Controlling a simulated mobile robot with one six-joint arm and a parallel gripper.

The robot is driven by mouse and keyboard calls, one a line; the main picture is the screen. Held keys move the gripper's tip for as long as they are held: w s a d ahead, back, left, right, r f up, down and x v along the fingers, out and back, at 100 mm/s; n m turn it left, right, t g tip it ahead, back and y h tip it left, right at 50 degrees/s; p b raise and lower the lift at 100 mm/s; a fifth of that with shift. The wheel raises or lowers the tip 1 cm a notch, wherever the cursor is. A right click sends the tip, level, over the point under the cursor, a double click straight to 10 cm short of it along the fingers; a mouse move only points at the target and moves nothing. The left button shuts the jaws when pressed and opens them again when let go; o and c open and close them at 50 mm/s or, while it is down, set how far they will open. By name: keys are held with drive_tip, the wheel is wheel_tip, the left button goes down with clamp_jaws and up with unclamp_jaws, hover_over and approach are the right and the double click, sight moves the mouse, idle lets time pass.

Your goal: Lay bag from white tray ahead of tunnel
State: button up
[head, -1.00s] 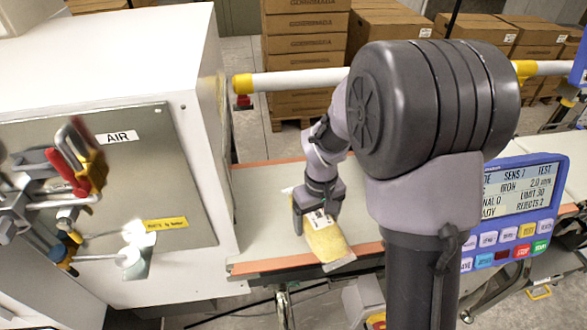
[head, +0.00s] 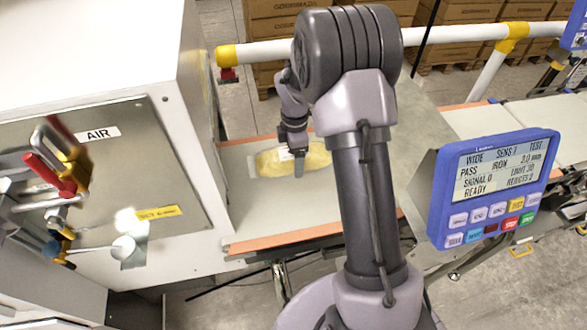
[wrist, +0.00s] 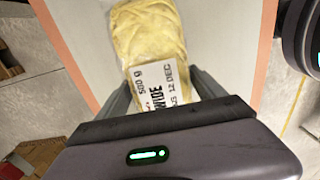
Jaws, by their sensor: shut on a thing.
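The bag (head: 270,160) is a yellow pack with clear ends and a white label. It lies lengthwise across the picture over the pale belt (head: 285,215), in front of the white cabinet's side. In the wrist view the bag (wrist: 150,45) shows its printed label between the fingers. My gripper (head: 299,172) is shut on the bag from above; its fingertips (wrist: 165,95) sit at either side of the label. I cannot tell whether the bag's underside touches the belt. No white tray can be made out.
The white cabinet (head: 90,60) with its AIR panel stands left of the belt. A white rail (head: 270,52) with yellow fittings crosses behind. The blue control panel (head: 497,185) is at the right. Stacked cartons (head: 455,35) stand at the back.

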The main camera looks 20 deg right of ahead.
drive_tip(key=shift+f+b, duration=0.6)
drive_tip(key=shift+f, duration=1.45)
drive_tip(key=o, duration=2)
wheel_tip(320, 180, up, 12)
drive_tip(key=p, duration=0.4)
drive_tip(key=s+a+r+m+t, duration=0.1)
drive_tip(key=s+a+r+m, duration=0.15)
drive_tip(key=r, duration=0.35)
drive_tip(key=s+a+r+m+t, duration=0.1)
drive_tip(key=s+a+r+m, duration=0.15)
drive_tip(key=r, duration=0.25)
drive_tip(key=s+a+r+m+t+y, duration=0.1)
drive_tip(key=s+a+r+m+t, duration=0.1)
drive_tip(key=s+a+r+m, duration=0.2)
drive_tip(key=s+a+r+m+t+y, duration=0.1)
drive_tip(key=s+a+r+m, duration=0.3)
drive_tip(key=s+m, duration=0.7)
drive_tip(key=s+a, duration=0.1)
drive_tip(key=s, duration=0.4)
drive_tip(key=shift+a+t, duration=0.15)
drive_tip(key=shift+t, duration=0.25)
drive_tip(key=shift+s, duration=0.1)
